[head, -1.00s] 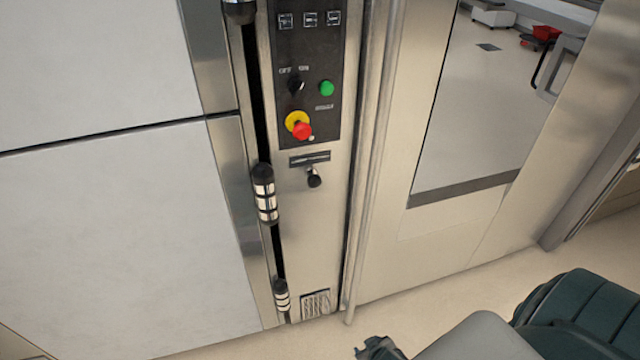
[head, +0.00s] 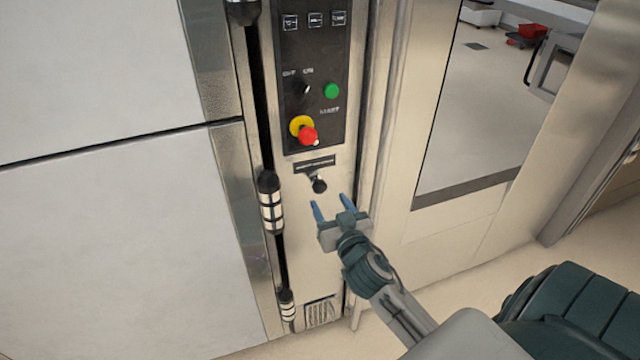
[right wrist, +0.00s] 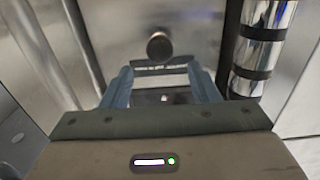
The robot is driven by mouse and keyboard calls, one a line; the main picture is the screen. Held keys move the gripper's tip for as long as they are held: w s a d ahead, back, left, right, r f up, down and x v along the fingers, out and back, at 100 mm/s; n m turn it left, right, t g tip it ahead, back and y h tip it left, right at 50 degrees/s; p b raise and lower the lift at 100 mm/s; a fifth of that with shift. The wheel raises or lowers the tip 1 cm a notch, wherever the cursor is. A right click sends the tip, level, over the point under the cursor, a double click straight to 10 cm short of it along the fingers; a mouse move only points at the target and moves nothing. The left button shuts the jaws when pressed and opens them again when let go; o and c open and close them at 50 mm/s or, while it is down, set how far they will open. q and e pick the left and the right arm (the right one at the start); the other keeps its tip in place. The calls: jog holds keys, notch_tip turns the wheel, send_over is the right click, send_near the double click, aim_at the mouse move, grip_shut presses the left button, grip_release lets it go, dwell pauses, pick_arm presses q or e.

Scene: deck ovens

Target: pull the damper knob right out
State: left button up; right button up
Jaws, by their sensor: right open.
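The damper knob (head: 319,186) is a small black knob on a short stem, below a dark label strip on the narrow steel panel. My right gripper (head: 330,206) is open and empty, just below the knob in the head view, its two blue fingers pointing up toward it. In the right wrist view the round dark knob (right wrist: 159,46) stands beyond the open fingers (right wrist: 160,88), roughly centred between them and not touching. How far the knob sticks out is hard to tell. My left gripper is not in view.
Above the knob, the black control panel (head: 314,60) carries a red emergency button (head: 308,136) on a yellow ring, a green button (head: 332,91) and a black switch. Black-and-chrome hinges (head: 271,203) stand left of the panel. A vent grille (head: 321,311) is below.

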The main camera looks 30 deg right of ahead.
aim_at(321, 189)
pick_arm(q)
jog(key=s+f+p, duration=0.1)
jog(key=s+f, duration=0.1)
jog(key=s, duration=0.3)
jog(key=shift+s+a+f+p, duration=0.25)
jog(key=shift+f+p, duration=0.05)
jog(key=shift+p, duration=0.05)
pick_arm(e)
jog(key=x, duration=0.7)
jog(key=shift+w+d+f, duration=0.1)
jog(key=shift+w, duration=0.2)
